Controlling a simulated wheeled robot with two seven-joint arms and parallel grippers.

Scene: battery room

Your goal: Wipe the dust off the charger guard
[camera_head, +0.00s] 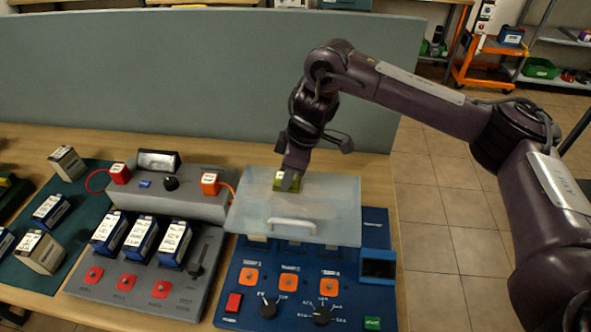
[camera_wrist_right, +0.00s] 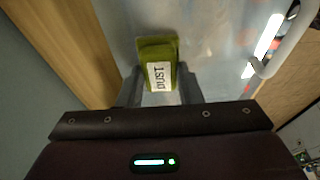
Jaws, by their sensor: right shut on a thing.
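The charger guard (camera_head: 245,215) is a clear, pale panel with a white handle (camera_head: 292,227), over the back of the blue charger (camera_head: 255,310). In the right wrist view the guard (camera_wrist_right: 215,50) fills the middle and shows faint brownish smudges. My right gripper (camera_head: 288,182) is shut on a yellow-green duster (camera_wrist_right: 157,47) with a label reading DUST. The duster is at the guard's back edge and appears against its surface; exact contact is hard to tell. My left gripper is not in view.
A grey charger (camera_head: 140,290) with several blue batteries stands left of the blue one. A green mat (camera_head: 40,275) with more batteries lies further left. A grey-blue partition (camera_head: 200,70) rises behind the wooden table. Tiled floor is open at right.

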